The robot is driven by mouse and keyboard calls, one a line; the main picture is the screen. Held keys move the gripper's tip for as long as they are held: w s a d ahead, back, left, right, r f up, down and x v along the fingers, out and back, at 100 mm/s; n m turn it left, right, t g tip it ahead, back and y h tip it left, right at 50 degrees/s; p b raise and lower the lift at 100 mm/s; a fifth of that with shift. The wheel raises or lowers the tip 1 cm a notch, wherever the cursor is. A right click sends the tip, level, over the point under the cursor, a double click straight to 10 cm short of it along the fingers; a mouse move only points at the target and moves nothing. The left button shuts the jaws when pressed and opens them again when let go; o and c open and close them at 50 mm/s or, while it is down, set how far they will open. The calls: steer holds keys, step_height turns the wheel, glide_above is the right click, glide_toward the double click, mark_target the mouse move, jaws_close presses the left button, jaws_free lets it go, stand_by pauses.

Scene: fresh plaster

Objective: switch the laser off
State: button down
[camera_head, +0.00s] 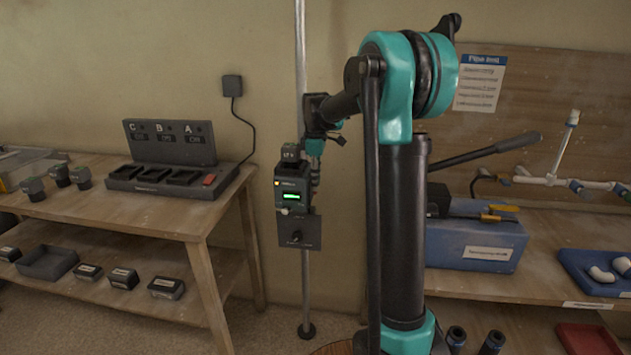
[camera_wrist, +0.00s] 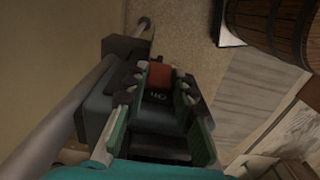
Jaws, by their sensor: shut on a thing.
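The laser (camera_head: 292,192) is a dark boxy unit clamped on a vertical metal pole, with a green lit display on its front. In the wrist view its dark housing (camera_wrist: 158,118) shows from above, with a red switch piece (camera_wrist: 160,75) and a light "ON" mark near it. My gripper (camera_head: 314,150) is at the top of the laser, close to the pole. In the wrist view my gripper (camera_wrist: 164,78) has its fingers on both sides of the red piece and is shut on it. The exact finger contact is partly hidden in the head view.
The pole (camera_head: 301,80) stands beside the laser. A wooden bench (camera_head: 120,205) at the left carries a charger (camera_head: 170,180) and several batteries. At the right, another bench holds a blue toolbox (camera_head: 475,240) and white pipes (camera_head: 560,182). A barrel (camera_wrist: 270,30) shows in the wrist view.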

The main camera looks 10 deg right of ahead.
steer(key=shift+s+d+f+t+y, duration=0.15)
steer(key=shift+t+y, duration=0.1)
steer(key=shift+y, duration=0.55)
steer(key=shift+w+d+t+y, duration=0.1)
steer(key=shift+d+t+y, duration=0.15)
steer(key=shift+y, duration=0.55)
steer(key=shift+s+d+f+t+y, duration=0.1)
steer(key=shift+t+y, duration=0.2)
steer(key=shift+y, duration=0.5)
steer(key=c, duration=1.2)
jaws_free()
steer(key=v, duration=1.2)
